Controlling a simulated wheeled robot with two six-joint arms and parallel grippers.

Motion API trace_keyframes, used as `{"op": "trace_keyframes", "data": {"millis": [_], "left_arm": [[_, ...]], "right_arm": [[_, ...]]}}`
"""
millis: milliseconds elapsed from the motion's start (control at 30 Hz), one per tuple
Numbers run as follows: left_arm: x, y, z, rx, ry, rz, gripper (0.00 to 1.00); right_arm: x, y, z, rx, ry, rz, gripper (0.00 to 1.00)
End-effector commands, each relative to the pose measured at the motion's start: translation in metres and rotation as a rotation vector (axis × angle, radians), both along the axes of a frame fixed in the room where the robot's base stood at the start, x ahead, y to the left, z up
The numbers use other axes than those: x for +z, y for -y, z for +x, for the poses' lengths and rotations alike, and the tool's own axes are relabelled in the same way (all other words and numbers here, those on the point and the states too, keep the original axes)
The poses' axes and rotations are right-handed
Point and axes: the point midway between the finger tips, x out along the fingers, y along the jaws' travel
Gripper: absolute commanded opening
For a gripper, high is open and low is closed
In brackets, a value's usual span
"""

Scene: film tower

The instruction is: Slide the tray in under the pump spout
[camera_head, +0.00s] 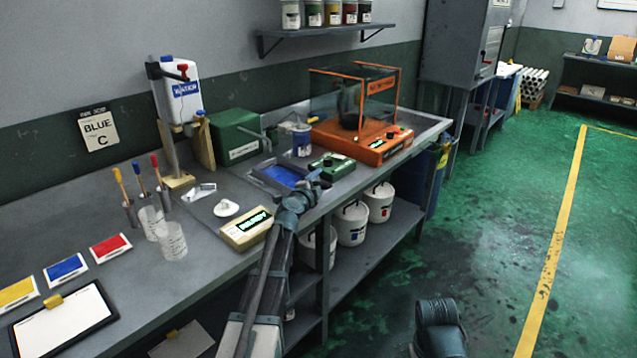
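The tray (262,181) is a shallow dark-rimmed rectangle with a blue inside, flat on the grey bench. The pump appears to be the green box (236,139) against the wall behind it. A grey spout (258,134) sticks out from the box's right side, behind the tray. My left gripper (316,181) is at the tray's front right side, low over the bench edge. It overlaps the tray's edge in the picture. I cannot tell whether it touches the tray or how far its fingers are apart.
A small scale (247,229) with a lit display sits left of my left arm. A green device (332,165), a blue-labelled can (302,141) and an orange-framed glass case (362,141) stand to the tray's right. White buckets (352,223) fill the shelf below.

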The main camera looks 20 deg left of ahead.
Motion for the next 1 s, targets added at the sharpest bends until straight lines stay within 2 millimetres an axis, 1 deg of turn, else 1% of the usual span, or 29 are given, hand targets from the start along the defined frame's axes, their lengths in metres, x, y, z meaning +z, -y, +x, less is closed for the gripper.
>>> {"op": "trace_keyframes", "data": {"millis": [267,367,467,567,667,1000], "left_arm": [[0.000,0.000,-0.001,-0.001,-0.001,-0.001,0.57],[0.000,0.000,-0.004,-0.001,-0.001,-0.001,0.57],[0.002,0.001,-0.012,0.000,-0.001,-0.001,0.57],[0.003,0.001,-0.025,0.000,-0.001,-0.001,0.57],[0.006,0.002,-0.042,0.001,0.000,-0.001,0.57],[0.016,0.004,-0.115,0.002,0.000,-0.001,0.57]], "right_arm": [[0.000,0.000,0.000,0.000,0.000,0.000,0.50],[0.001,0.000,0.000,0.000,0.000,0.000,0.50],[0.002,0.000,0.000,0.000,0.000,0.000,0.50],[0.004,0.000,0.000,0.000,0.000,0.000,0.50],[0.006,0.000,0.000,0.000,0.000,0.000,0.50],[0.016,0.000,0.000,0.000,0.000,0.000,0.50]]}}
